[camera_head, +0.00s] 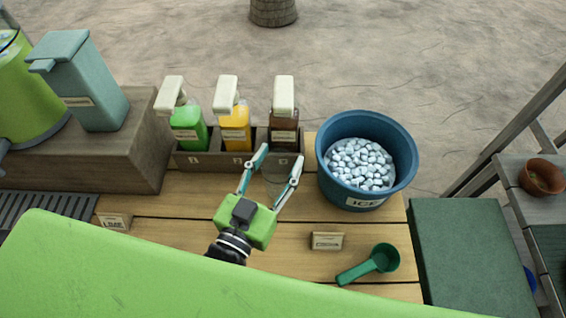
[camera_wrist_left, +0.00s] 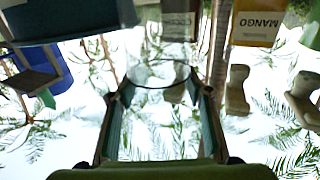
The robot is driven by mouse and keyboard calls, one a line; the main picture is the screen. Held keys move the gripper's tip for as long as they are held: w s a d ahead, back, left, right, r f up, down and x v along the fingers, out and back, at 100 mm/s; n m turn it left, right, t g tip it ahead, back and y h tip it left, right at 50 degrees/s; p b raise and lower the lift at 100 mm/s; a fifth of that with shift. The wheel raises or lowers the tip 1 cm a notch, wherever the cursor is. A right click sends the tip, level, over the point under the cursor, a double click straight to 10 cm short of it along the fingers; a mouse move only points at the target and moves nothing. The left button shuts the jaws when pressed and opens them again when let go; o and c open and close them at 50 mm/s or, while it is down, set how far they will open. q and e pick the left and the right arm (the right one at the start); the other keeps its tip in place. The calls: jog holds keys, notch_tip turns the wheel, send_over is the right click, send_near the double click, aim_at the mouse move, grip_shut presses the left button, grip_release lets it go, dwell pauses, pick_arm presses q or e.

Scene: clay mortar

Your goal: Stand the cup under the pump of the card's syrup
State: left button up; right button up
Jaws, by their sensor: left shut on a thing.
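My left gripper (camera_head: 279,160) is shut on a clear cup (camera_wrist_left: 158,74), which shows only faintly in the head view. It holds the cup in front of the brown syrup bottle (camera_head: 284,128) at the right end of the pump rack. The orange bottle (camera_head: 236,133) stands in the middle and the green bottle (camera_head: 188,130) at the left, each with a white pump. The orange bottle's label reads MANGO in the left wrist view (camera_wrist_left: 258,25); the brown one's label (camera_wrist_left: 178,24) starts with COCO. A card (camera_head: 116,222) at left seems to read LIME. My right gripper is not visible.
A blue ice bucket (camera_head: 368,196) stands right of the rack. A small card (camera_head: 327,240), unreadable here, and a green scoop (camera_head: 380,260) lie on the front right of the wooden counter. A blue-grey dispenser (camera_head: 90,85) stands on a raised block at left.

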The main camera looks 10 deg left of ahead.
aim_at(278, 174)
pick_arm(q)
jog(key=w+f, duration=0.5)
jog(key=shift+f, duration=0.3)
jog(key=shift+w+a+f+b, duration=0.1)
jog(key=shift+w+f+b, duration=0.05)
jog(key=shift+f, duration=0.75)
jog(key=shift+w+f+b, duration=0.1)
jog(key=shift+f+b, duration=0.05)
jog(key=shift+f, duration=0.75)
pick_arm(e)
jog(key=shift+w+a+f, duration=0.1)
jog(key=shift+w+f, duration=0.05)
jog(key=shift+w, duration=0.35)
pick_arm(q)
jog(key=shift+f, duration=0.15)
jog(key=o, duration=1)
jog(key=shift+o, duration=0.2)
jog(key=shift+s+r, duration=0.1)
jog(key=shift+r, duration=0.1)
jog(key=s, duration=0.4)
jog(key=s+a+b, duration=0.1)
jog(key=s, duration=0.2)
jog(key=s+a, duration=0.1)
jog(key=s, duration=0.3)
jog(key=shift+s+a, duration=0.1)
jog(key=shift+s, duration=0.2)
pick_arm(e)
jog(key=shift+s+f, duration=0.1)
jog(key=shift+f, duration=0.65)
